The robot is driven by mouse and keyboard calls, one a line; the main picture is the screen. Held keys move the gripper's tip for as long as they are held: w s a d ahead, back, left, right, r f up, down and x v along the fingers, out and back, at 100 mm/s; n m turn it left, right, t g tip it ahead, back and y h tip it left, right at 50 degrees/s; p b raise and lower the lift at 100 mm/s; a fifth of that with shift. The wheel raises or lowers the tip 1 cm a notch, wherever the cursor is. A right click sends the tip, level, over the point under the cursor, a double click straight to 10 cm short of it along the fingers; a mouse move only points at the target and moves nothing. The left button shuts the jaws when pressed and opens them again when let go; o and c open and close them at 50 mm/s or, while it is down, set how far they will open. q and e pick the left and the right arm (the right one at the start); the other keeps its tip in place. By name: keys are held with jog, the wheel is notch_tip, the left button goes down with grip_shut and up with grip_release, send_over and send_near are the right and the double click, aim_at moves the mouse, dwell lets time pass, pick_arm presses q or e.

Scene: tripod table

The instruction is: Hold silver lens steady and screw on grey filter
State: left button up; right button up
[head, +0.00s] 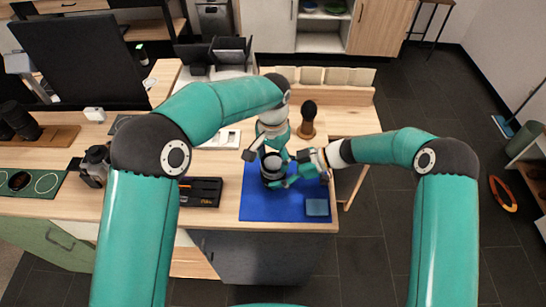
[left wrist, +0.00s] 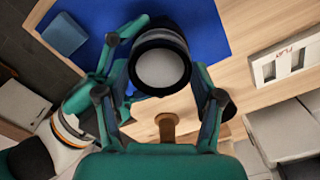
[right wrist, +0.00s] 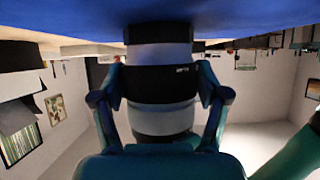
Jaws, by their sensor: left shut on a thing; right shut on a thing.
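The silver lens (right wrist: 160,120), with silver and black bands, stands upright over the blue mat. It also shows in the head view (head: 272,168). My right gripper (right wrist: 161,80) is shut around its side, one finger on each side. The grey filter seems to be the round grey disc (left wrist: 162,68) in a black ring at the lens top. My left gripper (left wrist: 160,75) reaches down from above and is shut around this top end. Whether the filter's thread is engaged cannot be seen. In the head view the grippers partly cover the lens.
The blue mat (head: 258,207) has free room in front of the lens. A small blue-grey square (head: 316,207) lies at its front right. A black box (head: 200,192) stands left of the mat. A dark-topped wooden object (head: 308,112) stands behind.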

pick_arm(q)
jog(key=shift+f+m, duration=0.1)
jog(key=shift+m, duration=0.3)
jog(key=shift+f+m, duration=0.1)
jog(key=shift+m, duration=1.4)
jog(key=shift+m, duration=1.5)
jog(key=shift+m, duration=1.5)
